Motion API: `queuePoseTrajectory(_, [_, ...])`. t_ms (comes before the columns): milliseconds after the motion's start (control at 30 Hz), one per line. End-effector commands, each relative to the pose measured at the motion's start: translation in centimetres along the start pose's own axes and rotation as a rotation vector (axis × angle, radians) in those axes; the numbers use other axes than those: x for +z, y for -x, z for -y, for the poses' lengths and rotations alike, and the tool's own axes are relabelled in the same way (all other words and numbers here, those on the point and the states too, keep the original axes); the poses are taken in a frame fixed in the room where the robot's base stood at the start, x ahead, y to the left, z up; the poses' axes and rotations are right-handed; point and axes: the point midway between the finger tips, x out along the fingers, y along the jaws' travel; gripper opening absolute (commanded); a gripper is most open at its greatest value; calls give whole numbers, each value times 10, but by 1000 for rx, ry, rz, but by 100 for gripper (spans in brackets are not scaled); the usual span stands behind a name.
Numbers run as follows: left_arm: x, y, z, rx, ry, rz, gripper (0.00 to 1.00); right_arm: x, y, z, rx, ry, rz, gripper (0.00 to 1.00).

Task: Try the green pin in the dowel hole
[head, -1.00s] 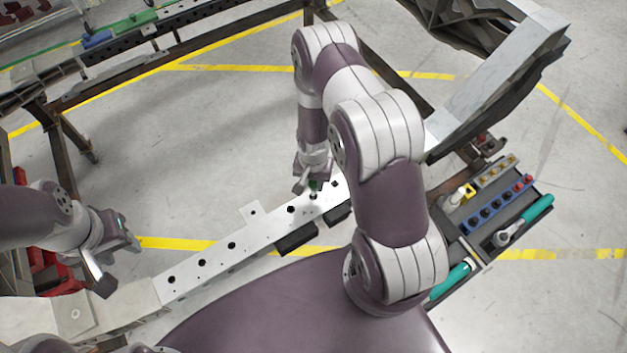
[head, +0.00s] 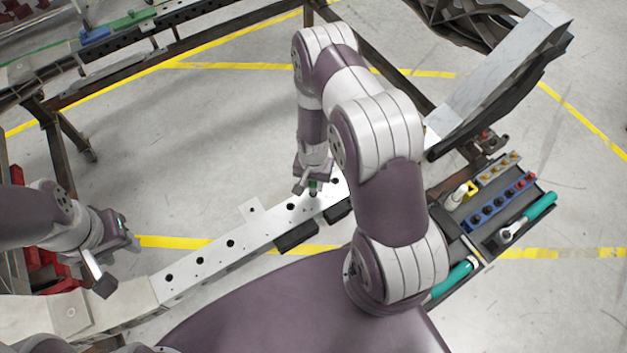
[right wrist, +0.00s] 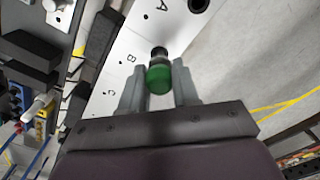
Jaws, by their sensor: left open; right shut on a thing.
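The green pin (right wrist: 159,79) stands between the fingers of my right gripper (right wrist: 160,88), which is shut on it. Its dark tip points at the pale metal beam, beside the printed letters A, B and C. In the head view the green pin (head: 313,184) shows small under my right gripper (head: 312,180), over the far part of the beam (head: 215,258). The dowel hole under the tip is hidden, so I cannot tell whether the tip is in it. My left gripper (head: 118,263) is open and empty, left of the beam's near end.
A dark tool tray (head: 488,239) at the right holds blue and brass-coloured pieces and teal-handled tools. An open hole (right wrist: 198,5) shows near letter A. Red parts (head: 40,270) lie behind my left arm. Dark blocks (head: 297,236) sit along the beam's side.

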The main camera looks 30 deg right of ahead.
Motion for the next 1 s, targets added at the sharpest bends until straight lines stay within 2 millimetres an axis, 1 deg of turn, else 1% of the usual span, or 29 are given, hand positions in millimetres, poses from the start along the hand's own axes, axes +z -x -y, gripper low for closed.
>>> queuePoseTrajectory(133, [1, -5, 0, 0, 0, 0, 43, 0, -6, 0, 0, 0, 0, 0])
queuePoseTrajectory(300, [0, -3, 0, 0, 0, 0, 43, 0, -4, 0, 0, 0, 1, 0])
queuePoseTrajectory(333, [0, -3, 0, 0, 0, 0, 43, 0, -4, 0, 0, 0, 1, 34])
queuePoseTrajectory(367, [0, -3, 0, 0, 0, 0, 43, 0, -4, 0, 0, 0, 0, 44])
queuePoseTrajectory(400, [0, -3, 0, 0, 0, 0, 43, 0, -4, 0, 0, 0, 1, 56])
queuePoseTrajectory(433, [0, -3, 0, 0, 0, 0, 43, 0, -4, 0, 0, 0, 0, 60])
queuePoseTrajectory(667, [0, -3, 0, 0, 0, 0, 43, 0, -4, 0, 0, 0, 1, 60])
queuePoseTrajectory(767, [0, 1, 0, 0, 0, 0, 43, 0, 1, 0, 0, 0, 0, 60])
queuePoseTrajectory(867, [-1, 12, 0, 0, 0, 0, 43, 0, 14, 0, 0, 0, 0, 60])
queuePoseTrajectory(1000, [-4, 33, 0, 0, 0, 0, 43, 0, 39, 0, 0, 0, 0, 60])
